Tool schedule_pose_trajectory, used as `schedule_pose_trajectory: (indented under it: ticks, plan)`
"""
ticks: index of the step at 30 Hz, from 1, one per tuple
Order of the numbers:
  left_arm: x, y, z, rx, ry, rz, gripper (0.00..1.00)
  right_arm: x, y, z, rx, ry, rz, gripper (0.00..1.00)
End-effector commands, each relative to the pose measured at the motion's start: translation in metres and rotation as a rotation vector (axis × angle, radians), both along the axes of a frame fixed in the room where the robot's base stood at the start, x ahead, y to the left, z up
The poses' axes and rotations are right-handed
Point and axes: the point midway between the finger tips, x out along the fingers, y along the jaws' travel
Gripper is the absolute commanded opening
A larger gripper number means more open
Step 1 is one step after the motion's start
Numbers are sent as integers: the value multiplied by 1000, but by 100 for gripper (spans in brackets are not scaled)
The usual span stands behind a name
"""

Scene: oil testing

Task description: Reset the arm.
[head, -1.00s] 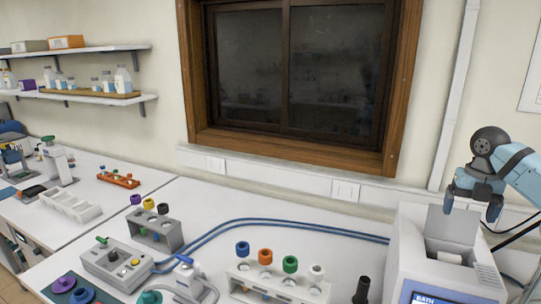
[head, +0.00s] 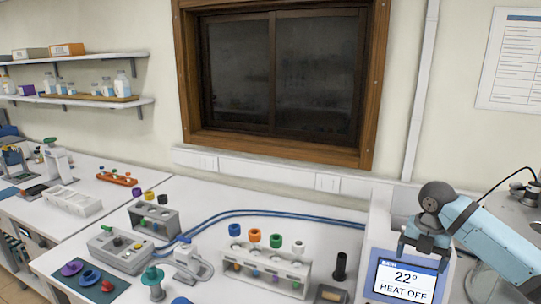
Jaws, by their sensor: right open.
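My right arm (head: 495,240) comes in from the right. Its gripper (head: 422,256) points down with its fingers apart and nothing seen between them. It hangs over or in front of the white bath unit (head: 372,240), and the arm covers much of the unit's top. The unit's screen (head: 405,282) reads 22° and HEAT OFF. A grey panel (head: 404,205) stands up behind the gripper. Whether the gripper touches the unit cannot be told. My left gripper is not in view.
Left of the unit stand a black cylinder (head: 340,267) and a white rack (head: 262,270) with coloured-cap tubes. A grey rack (head: 155,219), a control box (head: 118,250) and blue hoses (head: 270,212) lie further left. The bench between the racks is partly clear.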

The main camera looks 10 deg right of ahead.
Motion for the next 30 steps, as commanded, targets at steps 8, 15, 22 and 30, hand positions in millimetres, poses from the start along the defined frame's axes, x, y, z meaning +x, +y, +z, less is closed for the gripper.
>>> schedule_pose_trajectory:
  ticks: [8,15,22,30]
  plan:
    - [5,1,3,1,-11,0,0,-69,102,-105,86,-60,-378,91]
    - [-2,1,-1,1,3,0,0,-152,164,-155,223,-98,-874,91]
    - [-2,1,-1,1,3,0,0,-232,185,-170,336,-104,-1433,91]
    - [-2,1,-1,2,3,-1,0,-294,177,-167,383,-129,-1920,91]
